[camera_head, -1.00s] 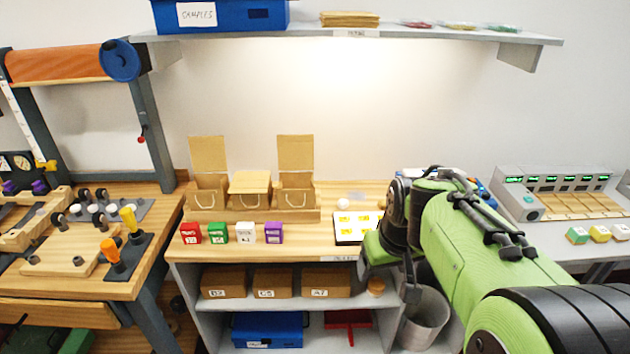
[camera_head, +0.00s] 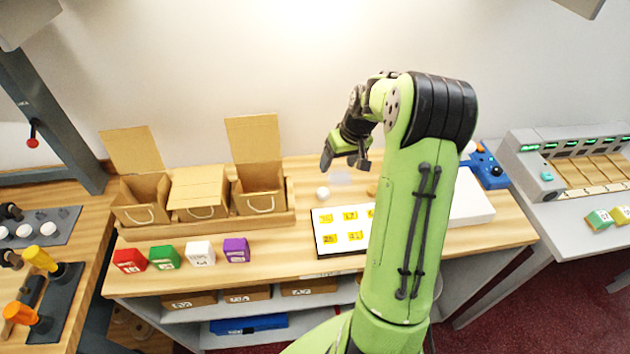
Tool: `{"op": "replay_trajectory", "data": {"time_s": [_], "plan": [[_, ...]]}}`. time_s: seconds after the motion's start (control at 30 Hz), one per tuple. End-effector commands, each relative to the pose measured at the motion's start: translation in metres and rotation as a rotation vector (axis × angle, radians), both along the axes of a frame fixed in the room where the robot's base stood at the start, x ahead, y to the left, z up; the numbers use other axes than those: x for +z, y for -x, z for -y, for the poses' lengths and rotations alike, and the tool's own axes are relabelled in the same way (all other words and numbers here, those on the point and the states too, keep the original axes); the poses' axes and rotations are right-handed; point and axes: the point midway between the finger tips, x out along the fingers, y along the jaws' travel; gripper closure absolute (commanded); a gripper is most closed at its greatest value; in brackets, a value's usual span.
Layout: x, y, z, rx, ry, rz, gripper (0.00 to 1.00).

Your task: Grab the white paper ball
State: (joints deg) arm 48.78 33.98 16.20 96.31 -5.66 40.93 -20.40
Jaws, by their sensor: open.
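A small white ball (camera_head: 322,193), which looks like the paper ball, lies on the wooden counter just behind the white board with yellow labels and right of the cardboard boxes. My gripper (camera_head: 344,164) is above the counter, up and to the right of the ball in the picture. Its dark fingers are apart, with nothing seen between them. It does not appear to touch the ball.
The board with yellow labels (camera_head: 318,246) lies in front of the ball, partly behind my arm. Cardboard boxes (camera_head: 258,188) stand left, with red, green, white and purple blocks (camera_head: 236,250) in front. A faint clear item (camera_head: 341,178) lies near the ball.

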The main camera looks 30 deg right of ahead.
Motion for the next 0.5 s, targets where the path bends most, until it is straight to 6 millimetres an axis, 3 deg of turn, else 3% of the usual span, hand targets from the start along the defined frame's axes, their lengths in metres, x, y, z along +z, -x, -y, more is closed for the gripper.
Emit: {"op": "replay_trajectory", "data": {"time_s": [0.3,0.5], "plan": [[-0.075,-0.019,-0.009,0.004,-0.004,-0.005,0.28],[-0.100,-0.027,-0.011,0.002,-0.001,-0.003,0.28]]}}
